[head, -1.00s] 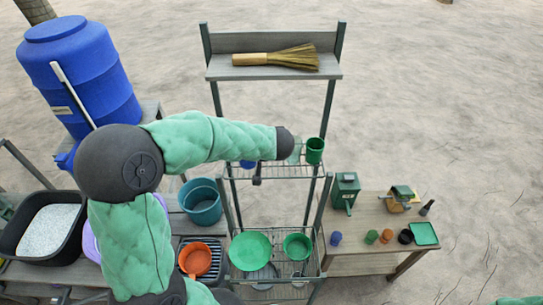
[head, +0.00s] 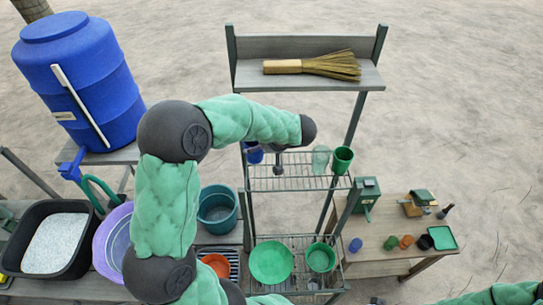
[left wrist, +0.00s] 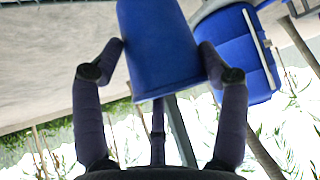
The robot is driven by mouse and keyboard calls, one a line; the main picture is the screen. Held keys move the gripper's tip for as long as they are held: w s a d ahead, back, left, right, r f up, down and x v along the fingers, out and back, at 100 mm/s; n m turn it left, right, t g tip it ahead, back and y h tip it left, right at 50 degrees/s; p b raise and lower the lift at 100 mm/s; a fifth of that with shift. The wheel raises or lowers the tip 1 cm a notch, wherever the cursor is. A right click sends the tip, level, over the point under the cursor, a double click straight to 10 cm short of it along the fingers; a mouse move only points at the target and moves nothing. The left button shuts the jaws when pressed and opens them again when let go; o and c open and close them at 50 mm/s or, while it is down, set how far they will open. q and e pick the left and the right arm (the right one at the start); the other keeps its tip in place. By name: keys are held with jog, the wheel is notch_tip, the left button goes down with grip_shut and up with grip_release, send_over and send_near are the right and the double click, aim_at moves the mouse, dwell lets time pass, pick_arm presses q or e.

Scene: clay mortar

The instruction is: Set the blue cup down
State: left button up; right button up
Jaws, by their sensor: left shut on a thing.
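The blue cup (head: 254,154) is at the left end of the rack's middle wire shelf (head: 295,184) in the head view, partly hidden by my arm. I cannot tell whether it touches the shelf. My left gripper (head: 278,165) reaches it from the right, partly covered by my forearm. In the left wrist view, the cup (left wrist: 160,45) sits between the two fingers of my left gripper (left wrist: 160,58), with one fingertip against each side. The gripper is shut on it. My right gripper does not show.
A clear glass (head: 321,160) and a green cup (head: 342,160) stand at the shelf's right end. A whisk broom (head: 315,66) lies on the top board. A green plate (head: 271,262) and green bowl (head: 320,257) are below. A blue barrel (head: 80,80) stands left.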

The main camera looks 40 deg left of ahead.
pick_arm(q)
jog(key=shift+w+d+f, duration=0.45)
jog(key=shift+w+f, duration=0.2)
jog(key=shift+f, duration=0.8)
jog(key=shift+w+d+f, duration=0.45)
jog(key=shift+w+f, duration=0.2)
jog(key=shift+f, duration=0.75)
jog(key=shift+w+d+f, duration=0.45)
jog(key=shift+w+f, duration=0.2)
jog(key=shift+f, duration=0.8)
jog(key=o, duration=1.3)
jog(key=shift+r, duration=0.1)
jog(key=v, duration=1.2)
